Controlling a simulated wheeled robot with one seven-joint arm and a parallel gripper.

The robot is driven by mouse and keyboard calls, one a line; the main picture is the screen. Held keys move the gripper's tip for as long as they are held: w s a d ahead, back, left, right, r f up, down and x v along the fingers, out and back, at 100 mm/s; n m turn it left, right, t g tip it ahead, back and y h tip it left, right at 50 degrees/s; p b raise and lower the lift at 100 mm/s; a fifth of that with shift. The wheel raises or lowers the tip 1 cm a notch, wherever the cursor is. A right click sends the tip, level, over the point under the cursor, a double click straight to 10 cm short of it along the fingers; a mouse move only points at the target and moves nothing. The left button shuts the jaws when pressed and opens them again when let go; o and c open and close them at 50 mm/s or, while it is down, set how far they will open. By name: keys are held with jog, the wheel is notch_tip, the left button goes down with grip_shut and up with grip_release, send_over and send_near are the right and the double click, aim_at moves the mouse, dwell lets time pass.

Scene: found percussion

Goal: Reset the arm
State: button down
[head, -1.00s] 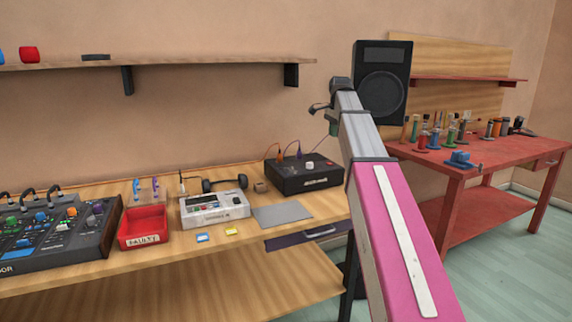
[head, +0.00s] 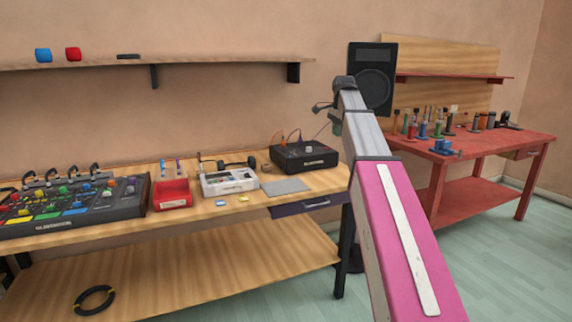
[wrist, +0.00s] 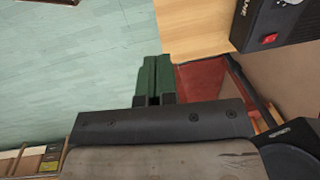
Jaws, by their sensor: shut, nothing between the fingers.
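My arm reaches up and away at the right of centre in the head view, with its pink and grey links in front of the scene. My gripper (head: 335,125) is at the far end, small and partly hidden by the arm. In the wrist view my gripper (wrist: 153,58) shows two green fingers pressed together, with nothing between them. It points over open floor beside the wooden bench (head: 115,243).
The bench holds a mixer (head: 75,206), a red tray (head: 173,195), a white device (head: 229,183) and a black box (head: 303,158). A black speaker (head: 373,82) stands behind the arm. A red table (head: 480,150) is at the right. Green floor (head: 500,250) is clear.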

jog(key=s+f+n, duration=0.2)
jog(key=s+f, duration=0.1)
jog(key=f, duration=0.7)
jog(key=s+f+n, duration=0.2)
jog(key=s+f, duration=0.2)
jog(key=f, duration=0.5)
jog(key=s+f+n, duration=0.2)
jog(key=s+f, duration=0.1)
jog(key=f, duration=0.7)
jog(key=s+a+f+n+g, duration=0.1)
jog(key=s+f+n, duration=0.6)
jog(key=s+f, duration=1.1)
jog(key=shift+f+h, duration=0.3)
jog(key=shift+f, duration=0.4)
jog(key=shift+a, duration=0.1)
